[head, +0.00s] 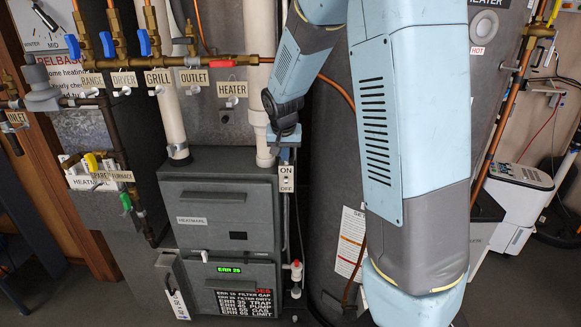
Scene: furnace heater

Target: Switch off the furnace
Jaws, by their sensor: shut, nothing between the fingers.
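The furnace (218,205) is a dark grey cabinet at lower middle in the head view. Its small green display (229,269) reads what looks like "ERR 26". A white ON/OFF label (286,179), with ON at the top and OFF at the bottom, is at the furnace's upper right edge. My gripper (284,138) points down just above this label, small and partly hidden by my dark wrist. Its fingers look shut and hold nothing. The switch lever by the label is not clear, and I cannot tell whether my gripper touches it.
A copper pipe with blue-handled valves (108,44) and a red-handled valve (238,60) runs above the furnace. A large grey tank (335,170) stands close on the right, behind my arm. A white machine (520,195) stands at far right. White pipes rise behind the furnace.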

